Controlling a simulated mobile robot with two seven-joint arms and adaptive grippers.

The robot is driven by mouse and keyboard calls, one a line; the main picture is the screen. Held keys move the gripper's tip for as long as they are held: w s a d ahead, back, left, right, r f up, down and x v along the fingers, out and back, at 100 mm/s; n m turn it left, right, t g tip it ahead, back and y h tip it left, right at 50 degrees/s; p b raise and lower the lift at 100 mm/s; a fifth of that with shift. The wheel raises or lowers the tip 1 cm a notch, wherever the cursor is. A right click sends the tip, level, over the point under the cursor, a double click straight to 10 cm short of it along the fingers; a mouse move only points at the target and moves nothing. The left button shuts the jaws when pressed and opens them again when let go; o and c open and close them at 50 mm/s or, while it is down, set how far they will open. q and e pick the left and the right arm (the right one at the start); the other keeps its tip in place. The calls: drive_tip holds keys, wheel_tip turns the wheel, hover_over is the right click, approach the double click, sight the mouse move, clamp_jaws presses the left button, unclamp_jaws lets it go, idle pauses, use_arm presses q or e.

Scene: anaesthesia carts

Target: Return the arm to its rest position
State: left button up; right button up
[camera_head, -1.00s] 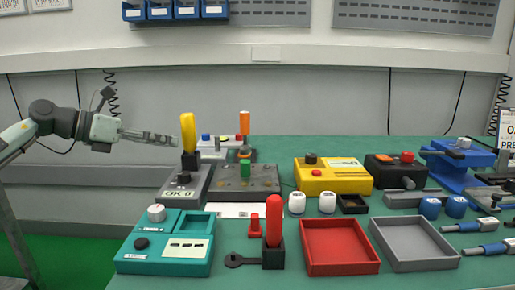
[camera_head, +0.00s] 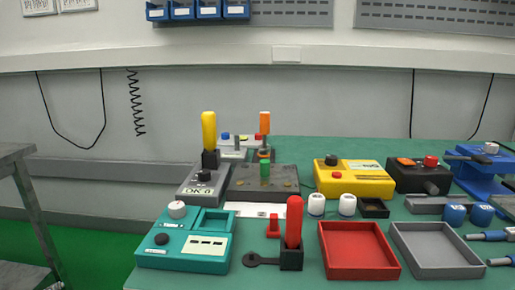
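Neither of my arms nor grippers shows in the head view now. Where the arms are and what the grippers hold is out of sight.
A teal device (camera_head: 184,252) stands at the table's front left. A red tray (camera_head: 358,275) and a grey tray (camera_head: 440,270) lie empty at the front. Upright are a red handle (camera_head: 294,222), a yellow handle (camera_head: 209,131) and an orange handle (camera_head: 264,123). A yellow box (camera_head: 352,181) stands behind.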

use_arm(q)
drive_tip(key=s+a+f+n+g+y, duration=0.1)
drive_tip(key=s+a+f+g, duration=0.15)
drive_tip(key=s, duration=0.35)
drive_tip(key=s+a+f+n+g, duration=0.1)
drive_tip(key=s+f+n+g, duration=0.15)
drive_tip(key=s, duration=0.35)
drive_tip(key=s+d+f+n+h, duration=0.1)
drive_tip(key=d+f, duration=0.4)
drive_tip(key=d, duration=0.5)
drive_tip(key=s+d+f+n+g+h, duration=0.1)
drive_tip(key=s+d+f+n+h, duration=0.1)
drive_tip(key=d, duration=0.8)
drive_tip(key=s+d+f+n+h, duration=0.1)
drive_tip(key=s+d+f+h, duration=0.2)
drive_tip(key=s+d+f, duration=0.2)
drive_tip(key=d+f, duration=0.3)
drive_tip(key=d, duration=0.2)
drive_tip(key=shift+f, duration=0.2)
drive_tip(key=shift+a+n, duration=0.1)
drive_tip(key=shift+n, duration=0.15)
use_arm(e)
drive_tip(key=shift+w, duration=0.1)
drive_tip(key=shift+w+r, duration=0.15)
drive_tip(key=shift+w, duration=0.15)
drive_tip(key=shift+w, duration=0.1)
